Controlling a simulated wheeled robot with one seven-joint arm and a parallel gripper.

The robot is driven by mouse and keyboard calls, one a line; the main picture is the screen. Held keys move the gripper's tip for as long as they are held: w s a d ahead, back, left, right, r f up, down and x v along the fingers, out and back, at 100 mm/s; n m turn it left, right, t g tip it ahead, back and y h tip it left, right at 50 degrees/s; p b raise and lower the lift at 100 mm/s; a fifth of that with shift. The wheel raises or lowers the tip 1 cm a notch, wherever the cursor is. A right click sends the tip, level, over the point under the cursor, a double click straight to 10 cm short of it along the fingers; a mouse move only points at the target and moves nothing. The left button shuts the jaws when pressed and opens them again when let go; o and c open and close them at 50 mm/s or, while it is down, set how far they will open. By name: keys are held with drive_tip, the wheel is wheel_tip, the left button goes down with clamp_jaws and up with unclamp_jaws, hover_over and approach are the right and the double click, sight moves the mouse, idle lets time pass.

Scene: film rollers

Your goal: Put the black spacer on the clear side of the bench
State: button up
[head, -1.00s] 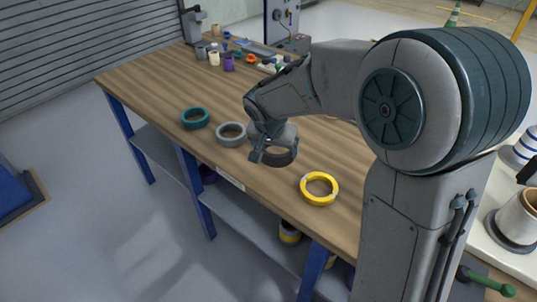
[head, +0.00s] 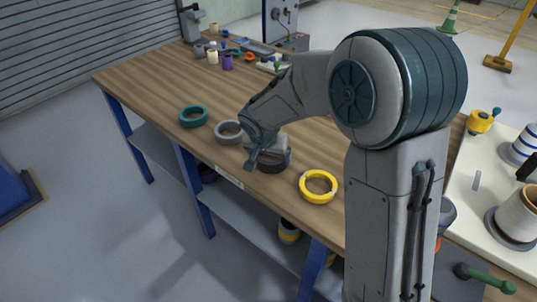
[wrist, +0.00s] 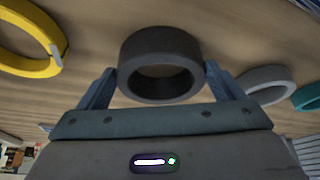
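The black spacer (wrist: 160,68), a thick dark ring, sits between the two fingers of my gripper (wrist: 160,72) in the wrist view. The fingertips meet its left and right sides, so the gripper is shut on it. In the head view the spacer (head: 272,166) is partly hidden behind my gripper (head: 262,160). It is low over the front part of the wooden bench (head: 150,90), between a grey ring and a yellow ring. I cannot tell whether it touches the top.
A yellow ring (head: 318,198) lies to the right, a grey ring (head: 219,130) and a teal ring (head: 193,122) to the left. Small parts, including a purple one (head: 227,62), crowd the bench's far end. The middle of the bench looks bare.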

drive_tip(key=shift+o, duration=0.8)
drive_tip(key=shift+r, duration=0.15)
drive_tip(key=shift+r, duration=0.3)
drive_tip(key=p+v, duration=0.1)
drive_tip(key=v, duration=1)
drive_tip(key=s+d+n+g+y, duration=0.1)
drive_tip(key=s+d+n+g, duration=0.1)
drive_tip(key=s+d, duration=1.5)
drive_tip(key=shift+s+f+n, duration=0.3)
drive_tip(key=shift+s+n, duration=0.3)
drive_tip(key=shift+s, duration=0.65)
